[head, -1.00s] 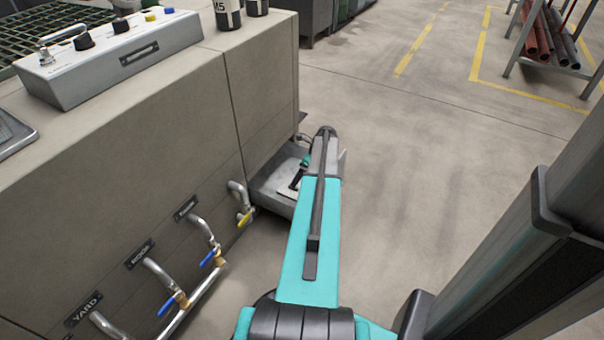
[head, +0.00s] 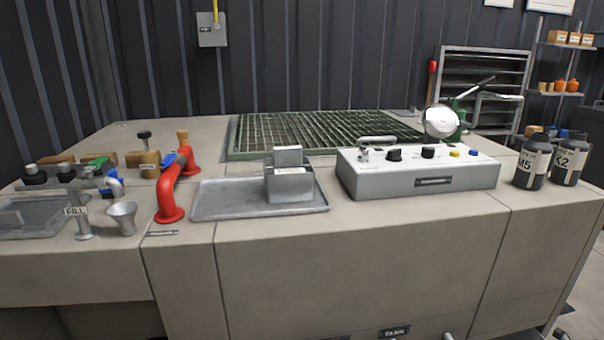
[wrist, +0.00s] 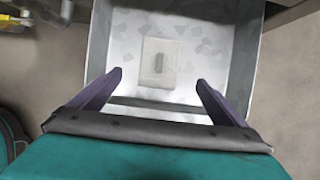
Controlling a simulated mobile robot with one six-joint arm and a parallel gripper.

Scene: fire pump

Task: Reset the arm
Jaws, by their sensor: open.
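My gripper (wrist: 160,90) shows in the wrist view with its two dark fingers spread apart and nothing between them. Beyond the fingers is a grey metal bin or tray (wrist: 212,30). A pale flat rectangular piece (wrist: 158,62) with a small dark slot or handle lies in it. My arm and gripper are not in the head view.
The head view shows a beige bench (head: 350,270) with a metal tray (head: 310,208), a grey control box (head: 420,180), a red pipe (head: 168,195), a funnel cup (head: 123,217) and black bottles (head: 532,163). A green grating (head: 320,132) lies behind. The bench's front strip is clear.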

